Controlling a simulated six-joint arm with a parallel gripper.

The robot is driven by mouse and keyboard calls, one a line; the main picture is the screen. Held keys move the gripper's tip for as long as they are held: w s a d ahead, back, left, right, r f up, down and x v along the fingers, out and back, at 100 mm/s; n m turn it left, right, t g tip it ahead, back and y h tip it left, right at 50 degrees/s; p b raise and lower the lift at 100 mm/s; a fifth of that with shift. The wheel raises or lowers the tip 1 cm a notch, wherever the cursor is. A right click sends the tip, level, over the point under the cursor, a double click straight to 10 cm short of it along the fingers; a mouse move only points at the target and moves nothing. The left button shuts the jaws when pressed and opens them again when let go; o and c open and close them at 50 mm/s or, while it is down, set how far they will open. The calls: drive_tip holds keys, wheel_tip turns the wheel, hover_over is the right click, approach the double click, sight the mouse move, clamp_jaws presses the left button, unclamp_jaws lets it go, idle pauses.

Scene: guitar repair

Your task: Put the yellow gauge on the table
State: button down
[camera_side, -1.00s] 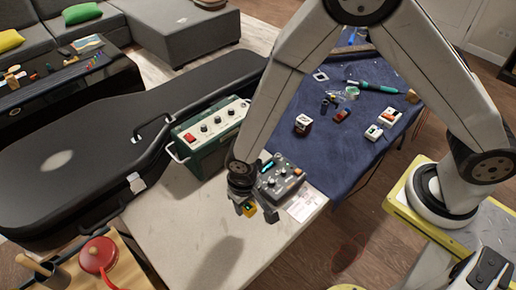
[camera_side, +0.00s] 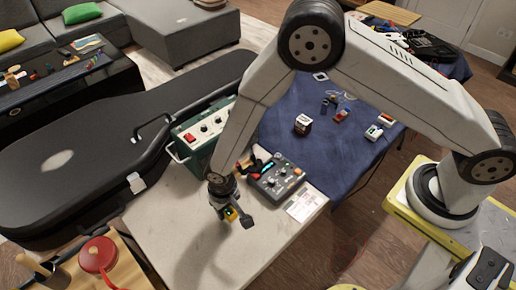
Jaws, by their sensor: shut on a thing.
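The yellow gauge (camera_side: 232,213) is a small yellow piece between the fingers of my gripper (camera_side: 235,219). My gripper is shut on it and points down over the pale table (camera_side: 185,220). The fingers hide much of the gauge. I cannot tell whether the gauge touches the tabletop.
A grey control box with knobs (camera_side: 276,178) and a white paper card (camera_side: 306,204) lie to the right of my gripper. A green amplifier (camera_side: 202,132) and a black guitar case (camera_side: 80,160) stand behind and left. A blue cloth (camera_side: 335,160) holds small parts. The table's front left is clear.

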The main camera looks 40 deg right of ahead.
sight(227, 216)
drive_tip(key=shift+w+f, duration=0.15)
drive_tip(key=shift+f, duration=1.5)
drive_tip(key=shift+f, duration=0.15)
drive_tip(key=shift+c, duration=1.4)
unclamp_jaws()
drive_tip(key=shift+r, duration=6.15)
